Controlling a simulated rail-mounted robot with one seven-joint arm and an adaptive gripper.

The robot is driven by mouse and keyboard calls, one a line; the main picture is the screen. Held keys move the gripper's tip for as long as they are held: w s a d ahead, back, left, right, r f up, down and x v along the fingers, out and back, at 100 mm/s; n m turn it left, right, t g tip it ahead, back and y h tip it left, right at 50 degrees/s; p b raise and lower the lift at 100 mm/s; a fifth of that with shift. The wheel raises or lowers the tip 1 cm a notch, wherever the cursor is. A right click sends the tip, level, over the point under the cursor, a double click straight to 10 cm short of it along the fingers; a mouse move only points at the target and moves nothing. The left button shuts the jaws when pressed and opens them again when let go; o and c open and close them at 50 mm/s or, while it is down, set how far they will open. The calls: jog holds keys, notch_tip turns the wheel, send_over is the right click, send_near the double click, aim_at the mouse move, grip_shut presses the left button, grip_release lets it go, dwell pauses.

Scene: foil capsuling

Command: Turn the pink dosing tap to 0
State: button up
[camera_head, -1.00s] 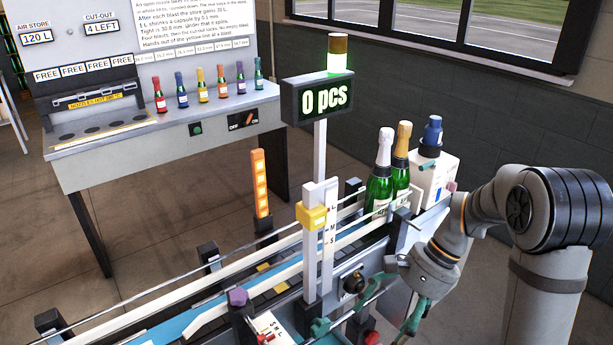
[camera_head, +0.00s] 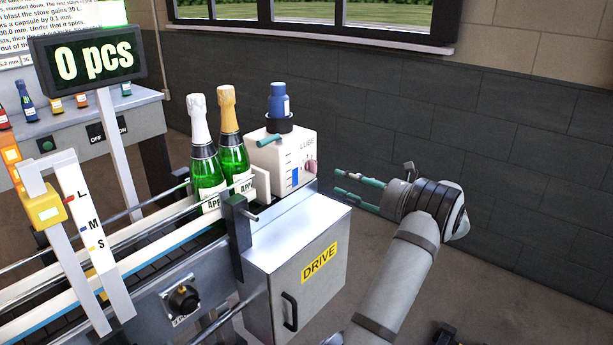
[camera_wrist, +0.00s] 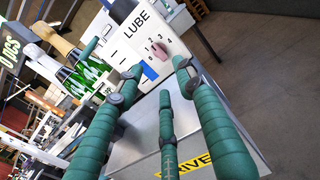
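The pink dosing tap (camera_head: 311,167) is on the right-hand face of the white LUBE box (camera_head: 275,160). In the wrist view the tap (camera_wrist: 161,50) sits inside a dial with numbers up to 4; I cannot tell surely which number it points at. My gripper (camera_head: 340,183) has teal fingers. It is to the right of the tap, pointing left at it, with a gap between. In the wrist view its fingers (camera_wrist: 158,67) are spread apart with nothing between them, and the tap shows beyond the tips.
The LUBE box carries a blue bottle (camera_head: 279,103) and stands behind the grey DRIVE cabinet (camera_head: 300,255). Two green bottles (camera_head: 208,175) stand left of it on the conveyor. The dark wall (camera_head: 480,130) is behind.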

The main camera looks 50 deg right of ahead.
aim_at(315, 169)
jog(key=w+p, duration=0.1)
jog(key=w, duration=0.4)
jog(key=w+p, duration=0.1)
jog(key=w, duration=0.4)
jog(key=shift+a+r, duration=0.15)
jog(key=shift+a, duration=0.05)
jog(key=shift+c, duration=1.2)
grip_shut()
jog(key=shift+s, duration=0.1)
